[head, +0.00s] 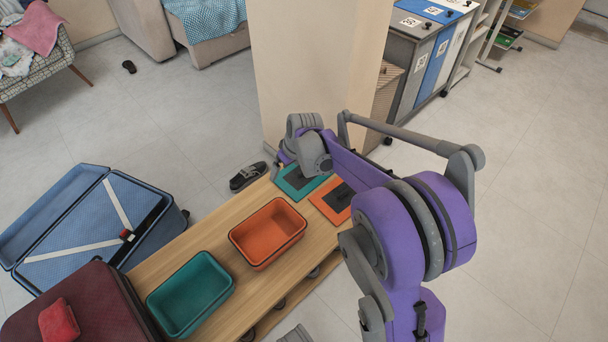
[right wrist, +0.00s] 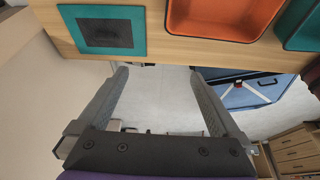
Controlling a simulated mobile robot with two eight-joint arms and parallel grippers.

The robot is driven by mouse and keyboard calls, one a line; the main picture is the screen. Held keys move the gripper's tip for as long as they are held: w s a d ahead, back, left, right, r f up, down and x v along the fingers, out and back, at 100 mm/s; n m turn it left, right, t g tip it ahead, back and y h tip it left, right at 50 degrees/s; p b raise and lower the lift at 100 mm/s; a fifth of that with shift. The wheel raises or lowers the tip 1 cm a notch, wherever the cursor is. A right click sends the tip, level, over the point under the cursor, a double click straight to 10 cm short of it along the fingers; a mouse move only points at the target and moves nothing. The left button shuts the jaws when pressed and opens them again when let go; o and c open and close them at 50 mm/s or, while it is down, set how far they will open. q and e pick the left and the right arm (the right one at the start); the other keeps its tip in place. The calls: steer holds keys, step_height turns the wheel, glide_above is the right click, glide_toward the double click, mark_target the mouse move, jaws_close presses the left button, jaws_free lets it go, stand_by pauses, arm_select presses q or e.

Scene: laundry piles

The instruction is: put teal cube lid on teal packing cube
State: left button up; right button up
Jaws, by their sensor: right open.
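The teal packing cube (head: 190,293) is an open, empty tray on the wooden bench. The teal cube lid (head: 290,188) is a flat teal panel with a dark centre, lying at the bench's far end; it also shows at upper left in the right wrist view (right wrist: 73,38). My right gripper (head: 281,160) is beside the far end of the bench, close to the lid, its fingers partly hidden by the wrist. In the right wrist view my right gripper (right wrist: 158,72) is open and empty, with floor visible between the fingers. My left gripper is not in view.
An orange packing cube (head: 268,232) stands between the teal cube and the lids. An orange lid (head: 333,200) lies next to the teal lid, partly behind my arm. A pillar (head: 310,65) rises beyond the bench. An open blue suitcase (head: 90,225) and maroon case (head: 85,310) are at left.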

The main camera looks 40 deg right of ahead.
steer(key=w+d+f, duration=0.2)
steer(key=d+f, duration=0.3)
steer(key=w+d+f+b, duration=0.1)
steer(key=w+d+f, duration=0.2)
steer(key=d+f, duration=0.2)
steer(key=w+d+f, duration=0.3)
steer(key=d+f, duration=0.2)
steer(key=f, duration=0.1)
steer(key=shift+w+d+f, duration=0.15)
steer(key=shift+w+d, duration=0.05)
steer(key=shift+d, duration=0.15)
steer(key=x, duration=0.1)
steer(key=b+x, duration=0.1)
steer(key=x, duration=0.3)
steer(key=shift+s+a+f+b, duration=0.25)
steer(key=shift+s+a+b, duration=0.05)
steer(key=shift+s+b, duration=0.1)
steer(key=shift+r, duration=0.1)
steer(key=c, duration=1.4)
step_height(320, 180, up, 10)
steer(key=shift+r+p, duration=0.1)
steer(key=shift+p, duration=1.05)
